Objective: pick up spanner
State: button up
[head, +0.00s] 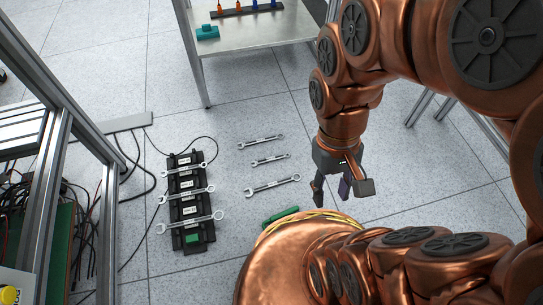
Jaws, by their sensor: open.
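Three silver spanners lie apart on the grey tiled floor in the head view: an upper one (261,142), a middle one (270,160) and a lower, longer one (272,186). Three more spanners lie across a black rack with white labels (192,212): an upper one (186,171), a middle one (187,194) and a lower one (190,222). My gripper (342,192) hangs open and empty, pointing down, to the right of the loose floor spanners. It touches none of them. Its height above the floor is hard to tell.
A metal table (245,40) with screwdrivers in a holder and a teal object stands at the back. A metal profile frame (75,130) with cables rises at left. A green object (281,215) lies near my base.

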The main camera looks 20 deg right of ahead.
aim_at(269, 160)
jog(key=k, duration=0.5)
jog(key=z, duration=1.45)
jog(key=i, duration=2.05)
jog(key=u, duration=4.5)
